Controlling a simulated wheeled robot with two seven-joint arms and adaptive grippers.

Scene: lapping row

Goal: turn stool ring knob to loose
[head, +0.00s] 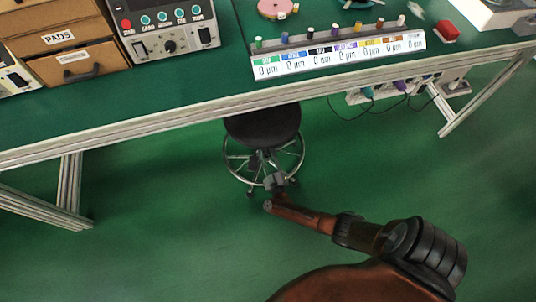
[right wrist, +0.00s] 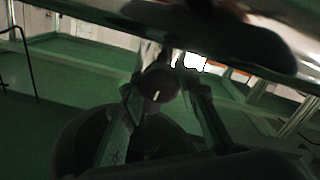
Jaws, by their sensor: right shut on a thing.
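The stool (head: 262,126) has a dark round seat and stands under the front edge of the bench, with a chrome foot ring (head: 229,160) around its base. My right gripper (head: 272,181) reaches in low at the near side of the ring. In the right wrist view a round dark knob (right wrist: 160,84) with a short, nearly upright white mark sits between the fingers of my right gripper (right wrist: 164,95), which is shut on it. The knob itself cannot be made out in the head view. My left gripper is not in view.
The green-topped bench (head: 150,115) runs above the stool. It carries a control box (head: 165,28), wooden drawers (head: 75,62) and a labelled rack (head: 340,55). Bench legs (head: 70,185) stand left and right. The green floor (head: 150,240) around the stool is clear.

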